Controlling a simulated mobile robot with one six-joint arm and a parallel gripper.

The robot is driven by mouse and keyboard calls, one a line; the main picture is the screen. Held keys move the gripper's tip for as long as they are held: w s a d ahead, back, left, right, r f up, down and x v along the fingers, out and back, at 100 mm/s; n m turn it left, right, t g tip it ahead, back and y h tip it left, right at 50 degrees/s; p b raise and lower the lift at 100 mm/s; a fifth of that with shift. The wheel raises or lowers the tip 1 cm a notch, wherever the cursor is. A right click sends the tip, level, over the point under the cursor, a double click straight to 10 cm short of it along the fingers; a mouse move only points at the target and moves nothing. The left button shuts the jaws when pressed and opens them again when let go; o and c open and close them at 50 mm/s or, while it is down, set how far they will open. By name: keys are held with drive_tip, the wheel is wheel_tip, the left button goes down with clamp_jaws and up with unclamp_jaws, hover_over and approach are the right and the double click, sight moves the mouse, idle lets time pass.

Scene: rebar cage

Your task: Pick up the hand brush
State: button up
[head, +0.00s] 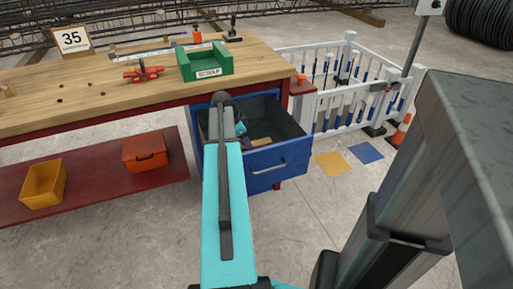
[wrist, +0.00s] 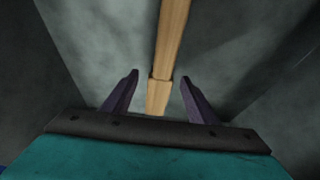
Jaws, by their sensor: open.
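A pale wooden bar, which looks like the hand brush's handle (wrist: 172,40), runs down the wrist view and ends between my fingers; no bristles show there. My gripper (wrist: 159,77) is open, with one dark finger on each side of the bar and a gap on both sides. In the head view my gripper (head: 241,129) is down inside the open blue drawer (head: 268,181), partly hidden by my arm. A small piece of light wood (head: 262,142) shows beside it on the drawer floor.
The drawer's walls surround my gripper. Above is the wooden workbench (head: 110,100) with a green scrap tray (head: 205,72) and a red tool (head: 143,74). An orange toolbox (head: 146,162) and a yellow bin (head: 44,190) stand on the lower shelf. A white fence (head: 345,105) stands at the right.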

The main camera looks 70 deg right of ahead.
idle(0.3)
drive_tip(key=c, duration=1.3)
drive_tip(key=shift+r, duration=0.2)
drive_tip(key=shift+c, duration=0.2)
wheel_tip(320, 180, up, 10)
drive_tip(key=p, duration=0.1)
drive_tip(key=shift+f+p, duration=0.15)
drive_tip(key=shift+p, duration=0.2)
